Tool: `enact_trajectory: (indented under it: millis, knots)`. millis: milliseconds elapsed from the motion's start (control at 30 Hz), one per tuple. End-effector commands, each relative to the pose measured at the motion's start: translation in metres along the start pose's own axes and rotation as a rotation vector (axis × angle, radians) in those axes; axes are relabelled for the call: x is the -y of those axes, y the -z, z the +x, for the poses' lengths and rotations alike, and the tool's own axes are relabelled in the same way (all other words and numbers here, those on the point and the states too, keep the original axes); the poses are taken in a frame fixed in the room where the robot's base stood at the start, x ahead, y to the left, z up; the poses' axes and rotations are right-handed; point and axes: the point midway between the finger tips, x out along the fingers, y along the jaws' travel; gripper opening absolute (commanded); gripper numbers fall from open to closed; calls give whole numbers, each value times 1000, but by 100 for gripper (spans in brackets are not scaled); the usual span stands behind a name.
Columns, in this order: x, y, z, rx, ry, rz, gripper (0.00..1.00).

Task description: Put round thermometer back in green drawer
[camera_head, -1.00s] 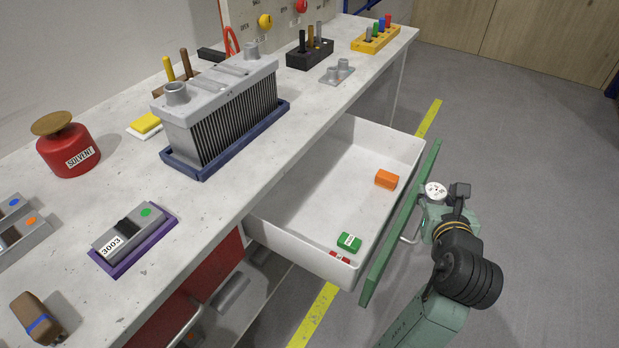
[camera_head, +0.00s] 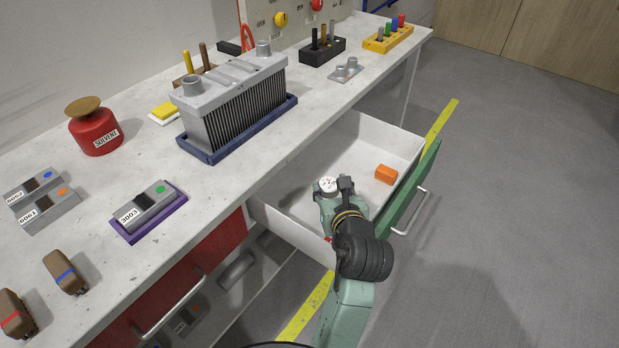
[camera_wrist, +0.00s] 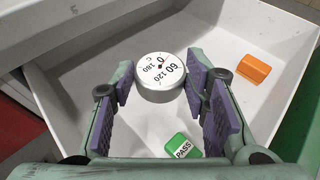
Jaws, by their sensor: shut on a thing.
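The round thermometer (camera_wrist: 161,75) has a white dial with numbers. My gripper (camera_wrist: 163,84) is shut on it, with a purple-padded finger on each side. In the head view the thermometer (camera_head: 328,185) sits at the tip of my gripper (camera_head: 332,188), over the inside of the open drawer. The drawer has a white inside and a green front (camera_head: 412,190), and it is pulled out from under the bench. In the wrist view the drawer floor (camera_wrist: 225,135) shows below the thermometer. I cannot tell the exact height between them.
An orange block (camera_head: 386,174) lies in the drawer near the front. A green PASS block (camera_wrist: 183,145) lies below my gripper. The workbench (camera_head: 228,187) stands at the left, holding a finned grey unit (camera_head: 240,98). Bare drawer floor surrounds the blocks.

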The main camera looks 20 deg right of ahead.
Motion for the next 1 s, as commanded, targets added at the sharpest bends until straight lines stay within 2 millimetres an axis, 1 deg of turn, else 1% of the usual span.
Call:
enact_trajectory:
  millis: [33, 433, 467, 500, 700, 800, 900, 1000]
  knots:
    - [0, 8, 7, 6, -1, -8, 8]
    - [-8, 4, 18, 5, 12, -5, 8]
    - [-11, -4, 23, 1, 9, -1, 8]
    - [-15, -9, 33, -2, 7, 0, 8]
    - [-31, -24, 78, -3, 8, 1, 8]
    - [-37, -28, 96, -3, 9, 1, 8]
    - [-40, -31, 108, -2, 10, 2, 8]
    - [-42, -29, 113, -2, 10, 3, 8]
